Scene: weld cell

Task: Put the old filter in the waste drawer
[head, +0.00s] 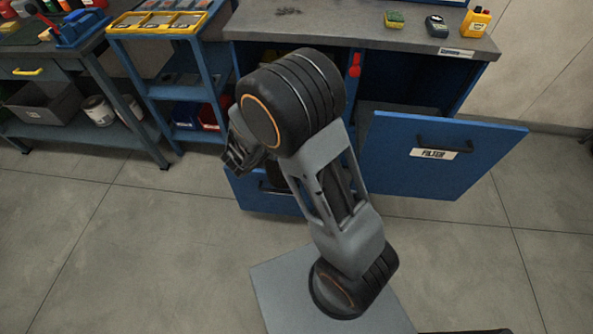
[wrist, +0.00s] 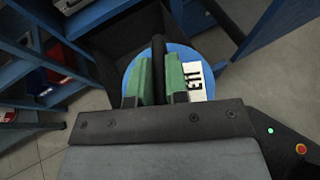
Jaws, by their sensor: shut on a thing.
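My gripper (wrist: 159,78) is shut on the black handle of a round blue filter (wrist: 192,55) in the wrist view. The filter has a white label, partly covered by the green finger pads. In the head view my gripper (head: 240,155) is left of my arm, above an open lower blue drawer (head: 270,203). That drawer's label does not show. The wrist view shows a dark drawer inside (wrist: 100,38) around and under the filter; I cannot tell whether the filter touches it. The filter is hidden behind my arm in the head view.
A larger blue drawer labelled FILTER (head: 475,170) stands open at the right. A blue shelf cart (head: 190,75) stands at the left. The front floor is clear.

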